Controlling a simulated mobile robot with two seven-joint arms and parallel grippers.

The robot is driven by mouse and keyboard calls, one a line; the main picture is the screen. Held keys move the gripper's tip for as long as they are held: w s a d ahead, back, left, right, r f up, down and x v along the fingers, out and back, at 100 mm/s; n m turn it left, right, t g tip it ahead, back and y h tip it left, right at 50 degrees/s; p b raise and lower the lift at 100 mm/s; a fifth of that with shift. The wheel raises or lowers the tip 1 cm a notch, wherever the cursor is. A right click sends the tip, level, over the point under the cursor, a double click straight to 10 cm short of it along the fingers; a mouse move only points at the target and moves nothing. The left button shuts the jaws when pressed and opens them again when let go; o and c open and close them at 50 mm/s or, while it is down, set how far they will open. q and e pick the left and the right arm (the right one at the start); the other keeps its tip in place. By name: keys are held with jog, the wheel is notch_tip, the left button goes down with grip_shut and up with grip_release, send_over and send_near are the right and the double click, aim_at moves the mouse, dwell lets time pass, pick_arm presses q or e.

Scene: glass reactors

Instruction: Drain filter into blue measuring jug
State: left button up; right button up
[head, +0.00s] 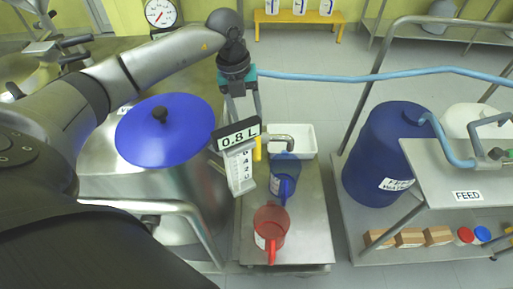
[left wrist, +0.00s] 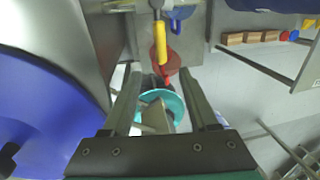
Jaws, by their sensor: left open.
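The blue measuring jug (head: 284,172) stands on the low steel trolley under the end of the metal drain spout (head: 278,137). Its blue edge shows at the top of the left wrist view (left wrist: 180,14). The yellow valve handle (head: 257,149) sits on the spout, beside the steel vessel. My left gripper (head: 244,112) is open and empty above the handle. In the left wrist view the yellow handle (left wrist: 160,42) lies beyond the gap between the fingers. My right gripper is not in view.
A red jug (head: 270,222) stands nearer on the trolley (head: 310,220); a white basin (head: 305,133) is behind the blue jug. The blue-lidded steel vessel (head: 160,135) is left. A blue drum (head: 390,150) and the FEED table (head: 445,180) are right. A blue hose (head: 340,78) crosses behind.

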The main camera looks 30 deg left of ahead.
pick_arm(q)
jog(key=b, duration=0.1)
send_near(256, 149)
jog(key=f, duration=0.2)
jog(key=f+b, duration=0.1)
jog(key=f, duration=0.1)
jog(key=d+f+b, duration=0.1)
jog(key=f, duration=0.1)
jog(key=shift+w+f, duration=0.4)
jog(key=shift+w+d+f+b, duration=0.1)
jog(key=shift+f+b, duration=0.5)
jog(key=shift+f, duration=0.5)
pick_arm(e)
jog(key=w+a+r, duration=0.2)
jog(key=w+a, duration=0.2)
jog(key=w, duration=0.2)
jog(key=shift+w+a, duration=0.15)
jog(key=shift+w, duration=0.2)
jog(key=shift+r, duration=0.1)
pick_arm(q)
grip_shut()
